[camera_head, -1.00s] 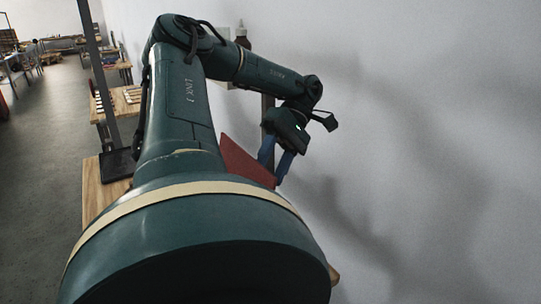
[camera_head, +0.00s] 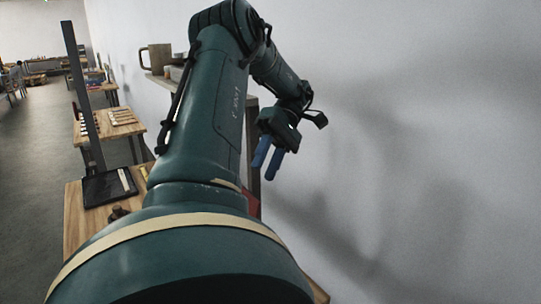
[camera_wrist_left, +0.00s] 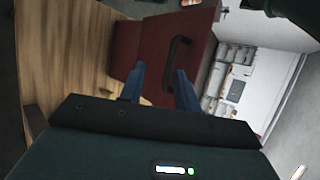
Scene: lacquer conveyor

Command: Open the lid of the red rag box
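The red rag box (camera_head: 252,200) shows in the head view only as a small strip at the right of my arm, which hides most of it. In the left wrist view the red box (camera_wrist_left: 140,42) fills the upper middle, with a dark bar handle (camera_wrist_left: 178,52) on its face. My left gripper (camera_head: 268,160) has its two blue fingers apart with nothing between them in the head view. It is above the visible red strip. In the left wrist view the left gripper (camera_wrist_left: 160,72) points at the box, the handle appearing between and beyond the fingertips. My right gripper is out of view.
The box is beside a wooden table (camera_head: 75,215), which carries a black stand (camera_head: 108,187) with a tall post. A shelf on the wall holds a mug (camera_head: 157,57). A plain wall (camera_head: 420,150) is close on the right.

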